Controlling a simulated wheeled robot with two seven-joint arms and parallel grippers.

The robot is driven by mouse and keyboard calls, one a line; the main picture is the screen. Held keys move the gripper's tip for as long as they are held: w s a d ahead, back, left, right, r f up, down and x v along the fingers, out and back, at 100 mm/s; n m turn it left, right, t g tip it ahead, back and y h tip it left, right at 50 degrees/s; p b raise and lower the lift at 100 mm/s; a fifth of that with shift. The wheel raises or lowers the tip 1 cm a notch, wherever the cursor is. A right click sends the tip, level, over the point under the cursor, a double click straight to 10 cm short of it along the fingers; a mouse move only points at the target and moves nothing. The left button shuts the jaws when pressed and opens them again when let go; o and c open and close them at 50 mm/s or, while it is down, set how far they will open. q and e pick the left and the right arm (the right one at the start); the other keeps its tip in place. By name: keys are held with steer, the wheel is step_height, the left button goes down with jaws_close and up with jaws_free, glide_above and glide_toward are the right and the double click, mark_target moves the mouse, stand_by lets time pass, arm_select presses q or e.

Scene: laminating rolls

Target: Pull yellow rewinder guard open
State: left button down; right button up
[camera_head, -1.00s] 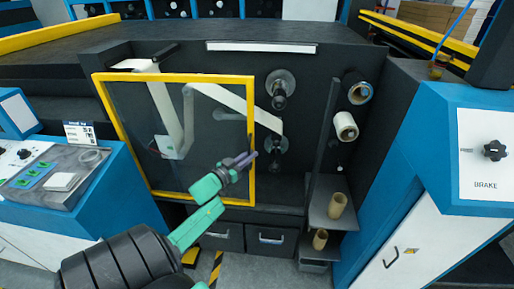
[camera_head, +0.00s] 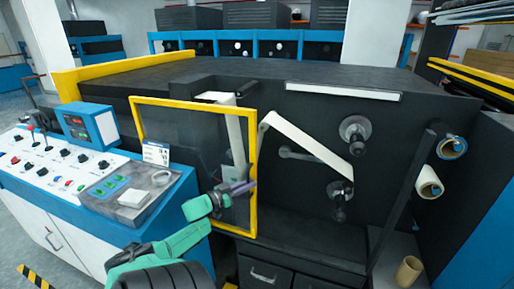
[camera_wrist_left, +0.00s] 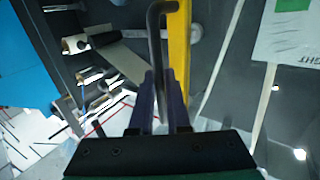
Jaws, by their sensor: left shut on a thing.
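The yellow rewinder guard (camera_head: 252,175) is a yellow frame around a clear panel on the front of the dark machine. It stands swung outward, with its free right edge out from the machine face. My left gripper (camera_head: 246,187) is at that right edge, about mid-height. In the left wrist view my left gripper (camera_wrist_left: 158,85) is shut on the dark bar handle (camera_wrist_left: 155,40), which runs between its two fingers. The yellow frame edge (camera_wrist_left: 178,60) stands just right of the handle. My right gripper is in neither view.
A control console (camera_head: 60,170) with knobs and buttons stands left of the guard, close to my left arm. A pale film web (camera_head: 300,140) runs to the spindles on the machine face. Rolls (camera_head: 430,182) and a cardboard core (camera_head: 408,270) are at the right.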

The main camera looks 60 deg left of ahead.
arm_select(q)
steer(key=shift+s+a+f, duration=0.1)
steer(key=shift+s, duration=0.05)
steer(key=c, duration=1.2)
jaws_free()
steer(key=shift+o, duration=0.2)
steer(key=s, duration=1.4)
steer(key=shift+s+d, duration=0.2)
steer(key=shift+d, duration=0.2)
